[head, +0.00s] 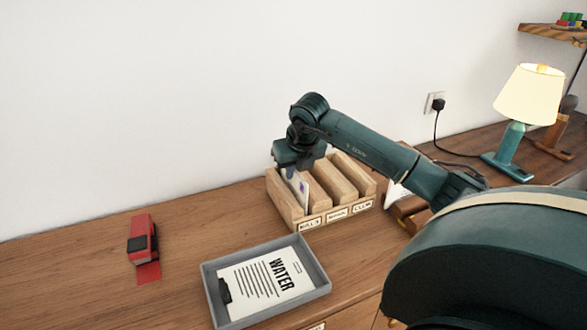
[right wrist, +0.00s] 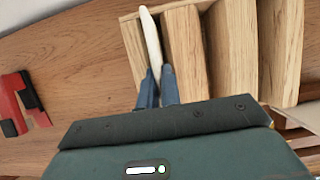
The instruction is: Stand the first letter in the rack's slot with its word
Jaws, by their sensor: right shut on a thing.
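The wooden rack (head: 340,214) stands on the desk near the wall, with several slots side by side and small labels on its front. The left label looks like "BILLS"; the others are too small to read surely. My right gripper (head: 291,172) is over the rack's left end, shut on a white letter (head: 302,189) that stands upright in the leftmost slot. In the right wrist view the letter (right wrist: 151,42) shows edge-on between my fingers (right wrist: 157,88), between two wooden dividers. Whether it touches the slot's bottom is hidden. A sheet headed "WATER" (head: 262,281) lies in the grey tray (head: 320,283).
A red stapler-like object (head: 142,245) lies at the left of the desk and shows in the right wrist view (right wrist: 20,103). A lit lamp (head: 528,93) stands at the far right, its cord running to a wall socket (head: 434,102). The desk between stapler and rack is clear.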

